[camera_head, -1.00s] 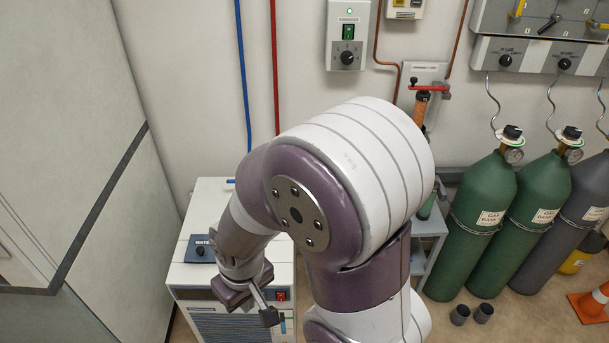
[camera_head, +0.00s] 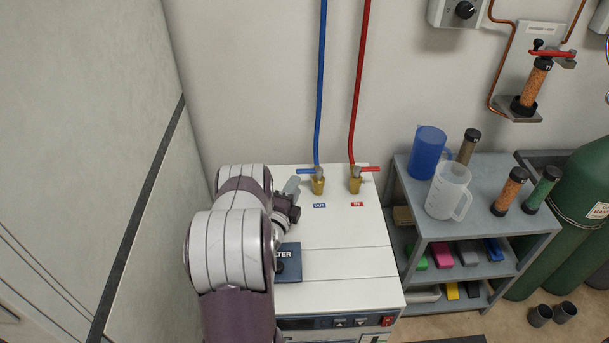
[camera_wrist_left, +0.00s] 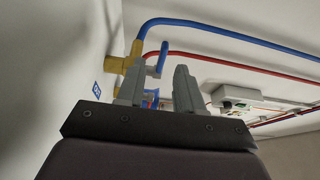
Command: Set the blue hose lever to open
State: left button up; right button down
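The blue hose (camera_head: 321,80) runs down the wall to a brass valve (camera_head: 318,185) on top of the white cabinet, above the "OUT" label. Its blue lever (camera_head: 306,171) points left from the valve, roughly level in the picture. My left gripper (camera_head: 293,187) is just left of the valve, close to the lever end. In the left wrist view the two fingers (camera_wrist_left: 160,82) stand apart with nothing clamped between them. The blue lever (camera_wrist_left: 162,58) and brass valve (camera_wrist_left: 132,60) show beyond the fingertips; whether they touch cannot be told. My right gripper is out of view.
A red hose (camera_head: 359,80) and its red lever (camera_head: 370,169) sit just right on the same cabinet (camera_head: 345,228). A dark blue filter box (camera_head: 288,264) is near my wrist. A grey shelf cart (camera_head: 478,226) with jugs and tubes stands at right.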

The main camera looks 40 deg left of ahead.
aim_at(303, 173)
pick_arm(q)
jog(key=x, duration=0.6)
jog(key=shift+w+d+r+b, duration=0.15)
jog(key=shift+w+d+b, duration=0.05)
jog(key=shift+w+b, duration=0.2)
jog(key=shift+w+a, duration=0.2)
jog(key=shift+w, duration=0.2)
grip_shut()
